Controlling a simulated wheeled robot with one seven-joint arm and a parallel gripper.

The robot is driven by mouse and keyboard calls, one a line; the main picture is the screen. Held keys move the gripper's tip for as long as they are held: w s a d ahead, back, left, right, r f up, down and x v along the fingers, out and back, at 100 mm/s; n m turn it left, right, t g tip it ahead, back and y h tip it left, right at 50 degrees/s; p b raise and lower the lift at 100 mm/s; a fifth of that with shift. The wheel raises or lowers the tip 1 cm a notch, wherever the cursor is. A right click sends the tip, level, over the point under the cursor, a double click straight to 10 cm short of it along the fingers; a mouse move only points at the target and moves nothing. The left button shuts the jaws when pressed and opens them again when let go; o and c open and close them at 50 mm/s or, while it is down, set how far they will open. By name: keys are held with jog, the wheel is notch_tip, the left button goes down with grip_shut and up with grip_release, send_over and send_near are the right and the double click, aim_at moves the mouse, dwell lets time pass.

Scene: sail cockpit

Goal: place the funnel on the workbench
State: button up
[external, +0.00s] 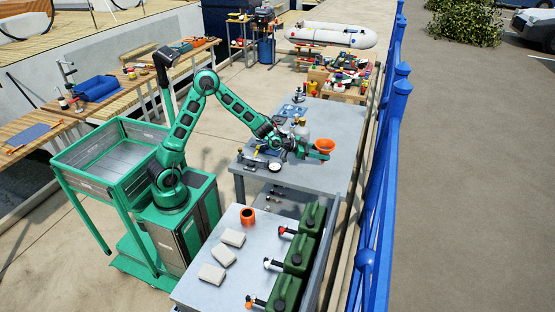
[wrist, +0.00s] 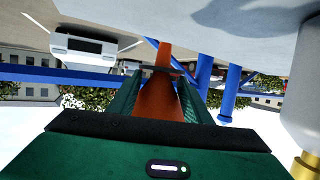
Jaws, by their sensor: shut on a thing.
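The orange funnel (external: 325,145) is held in my gripper (external: 318,153), its wide mouth facing up in the external view. In the wrist view the funnel (wrist: 160,98) shows as an orange shape between the two green fingers, which are shut on it. The grey workbench (external: 345,170) lies under the gripper. The funnel appears over the bench's right half; the gap between funnel and bench top is hard to judge. The bench's grey surface also fills the top of the wrist view (wrist: 200,20).
A pale bottle (external: 302,131) stands close to my gripper, and it shows at the right edge of the wrist view (wrist: 304,85). Small items crowd the bench's left side. Free room lies at the bench's front right. A blue fence (external: 385,165) runs along the right.

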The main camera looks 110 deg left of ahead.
jog(key=shift+w+d+f, duration=0.2)
jog(key=shift+w+f, duration=0.1)
jog(key=shift+f, duration=1.9)
jog(key=o, duration=1.1)
jog(key=shift+f, duration=0.1)
jog(key=shift+s+d+r, duration=0.2)
jog(key=shift+s+r, duration=0.1)
jog(key=shift+s, duration=0.1)
jog(key=v, duration=1.1)
